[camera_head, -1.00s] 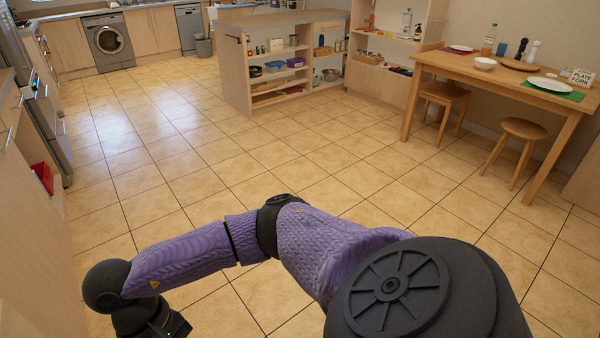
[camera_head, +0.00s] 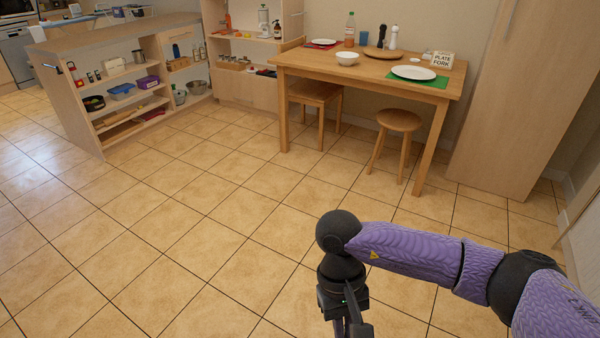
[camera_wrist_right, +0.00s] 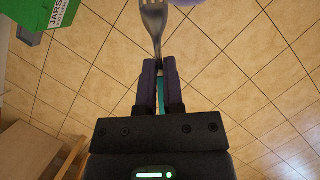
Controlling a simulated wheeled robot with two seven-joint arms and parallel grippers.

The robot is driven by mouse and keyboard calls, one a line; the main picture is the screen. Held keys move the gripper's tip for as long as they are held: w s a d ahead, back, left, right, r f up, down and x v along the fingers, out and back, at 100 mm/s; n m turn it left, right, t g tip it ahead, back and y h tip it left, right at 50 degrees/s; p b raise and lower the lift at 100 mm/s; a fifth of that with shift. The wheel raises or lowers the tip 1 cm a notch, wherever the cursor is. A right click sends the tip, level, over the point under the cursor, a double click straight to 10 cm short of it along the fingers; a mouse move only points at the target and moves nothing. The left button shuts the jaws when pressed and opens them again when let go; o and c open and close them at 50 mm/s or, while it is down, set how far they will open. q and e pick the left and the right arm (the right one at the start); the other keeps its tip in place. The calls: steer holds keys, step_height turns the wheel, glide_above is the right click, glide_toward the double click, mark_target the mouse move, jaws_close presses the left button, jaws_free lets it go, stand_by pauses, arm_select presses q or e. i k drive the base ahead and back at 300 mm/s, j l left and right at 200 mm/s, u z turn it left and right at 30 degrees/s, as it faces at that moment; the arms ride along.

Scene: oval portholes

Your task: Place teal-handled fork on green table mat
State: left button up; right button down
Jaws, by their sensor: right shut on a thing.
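The fork (camera_wrist_right: 154,25) is in my right gripper (camera_wrist_right: 158,68). In the right wrist view its metal tines point up the picture and a teal strip of handle shows between the fingers. In the head view my right gripper (camera_head: 349,329) is low in front, over the floor and well short of the table; the fork cannot be made out there. The green table mat (camera_head: 436,82) lies at the right end of the wooden table (camera_head: 330,67), partly covered by a white plate (camera_head: 413,72). My left gripper is not in view.
A shelf island (camera_head: 75,95) stands left. Open tiled floor lies before the table. A green "JARS" box (camera_wrist_right: 38,14) shows in the wrist view.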

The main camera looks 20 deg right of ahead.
mark_target(441, 81)
steer(key=i+l+z, duration=0.35)
steer(key=i, duration=0.3)
steer(key=i+l+z, duration=0.35)
steer(key=i, duration=0.35)
steer(key=i+z, duration=0.35)
steer(key=i, duration=2.7)
